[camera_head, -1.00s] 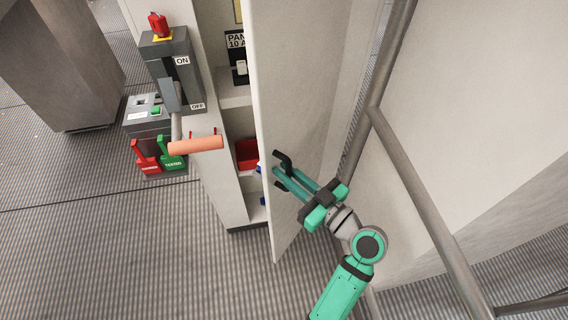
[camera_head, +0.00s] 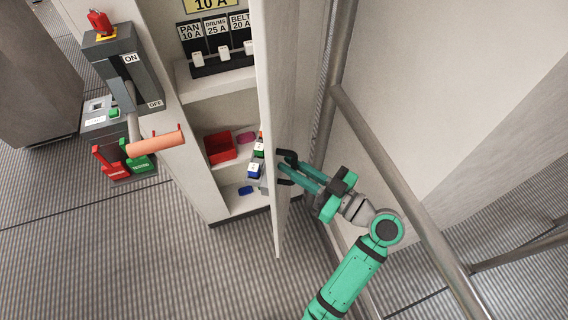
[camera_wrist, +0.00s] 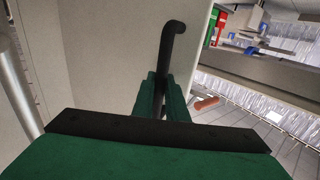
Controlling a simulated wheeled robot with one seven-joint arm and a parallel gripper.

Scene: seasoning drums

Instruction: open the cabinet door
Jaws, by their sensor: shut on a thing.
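The cabinet door (camera_head: 268,110) stands open, seen nearly edge-on in the head view, with the cabinet interior showing to its left. My gripper (camera_head: 287,168) is on the door's outer face, shut on the dark door handle (camera_head: 288,155). In the wrist view the black handle (camera_wrist: 166,55) runs down between the two green fingers (camera_wrist: 163,98), and its upper bend meets the pale door face (camera_wrist: 110,50). The lower part of the handle is hidden behind the gripper body.
Inside the cabinet are labelled breakers (camera_head: 222,53), a red bin (camera_head: 220,147) and small coloured items (camera_head: 256,160). A lever box with an orange handle (camera_head: 155,144) stands at left. A grey rail (camera_head: 400,200) runs close to my arm at right.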

